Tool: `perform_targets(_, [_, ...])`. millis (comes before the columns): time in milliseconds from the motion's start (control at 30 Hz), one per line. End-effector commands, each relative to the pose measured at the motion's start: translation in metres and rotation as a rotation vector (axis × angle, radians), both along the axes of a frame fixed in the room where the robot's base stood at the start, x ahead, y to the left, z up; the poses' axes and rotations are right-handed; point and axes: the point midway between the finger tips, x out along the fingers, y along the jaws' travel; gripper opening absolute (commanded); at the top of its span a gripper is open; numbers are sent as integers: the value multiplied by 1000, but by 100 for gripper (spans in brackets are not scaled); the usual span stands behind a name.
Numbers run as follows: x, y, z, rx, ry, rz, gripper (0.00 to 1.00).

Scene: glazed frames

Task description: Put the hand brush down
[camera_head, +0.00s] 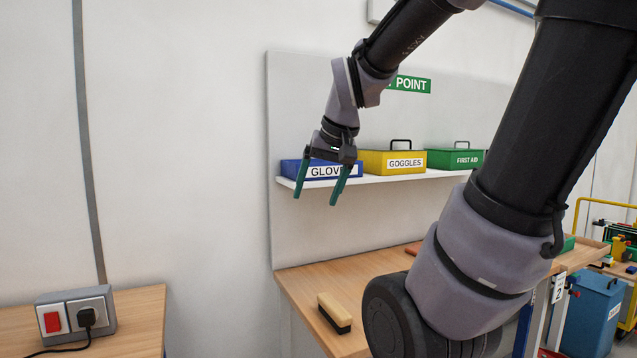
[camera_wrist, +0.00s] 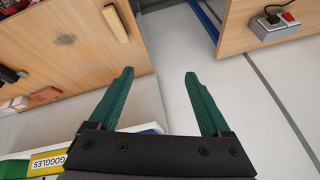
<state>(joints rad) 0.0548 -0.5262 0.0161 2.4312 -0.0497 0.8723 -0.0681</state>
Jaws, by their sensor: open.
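The hand brush (camera_head: 335,312) has a pale wooden back and dark bristles. It lies on the wooden worktop (camera_head: 300,283) near its left front edge, in the head view. In the wrist view the brush (camera_wrist: 115,23) lies near the edge of the worktop, at the upper left. My gripper (camera_head: 316,199) is open and empty, its green fingers apart. It hangs well above the worktop, in front of the shelf and apart from the brush. The fingers (camera_wrist: 159,76) also show in the wrist view with only floor and worktop edge between them.
A shelf (camera_head: 395,179) holds blue GLOVES (camera_head: 292,168), yellow GOGGLES (camera_head: 375,161) and green FIRST AID (camera_head: 440,158) boxes close to my gripper. A second table (camera_head: 140,315) with a switch and plug box (camera_head: 75,313) stands left, across a gap. A blue bin (camera_head: 592,312) stands right.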

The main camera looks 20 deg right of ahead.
Motion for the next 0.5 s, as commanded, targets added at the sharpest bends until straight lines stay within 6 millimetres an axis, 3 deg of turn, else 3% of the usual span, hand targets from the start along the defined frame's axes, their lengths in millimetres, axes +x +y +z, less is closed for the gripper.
perform_targets(100, [-29, 12, 17, 55, -65, -19, 82])
perform_targets(200, [-44, 18, 23, 89, -95, -28, 82])
perform_targets(500, [-53, 22, 26, 110, -108, -36, 82])
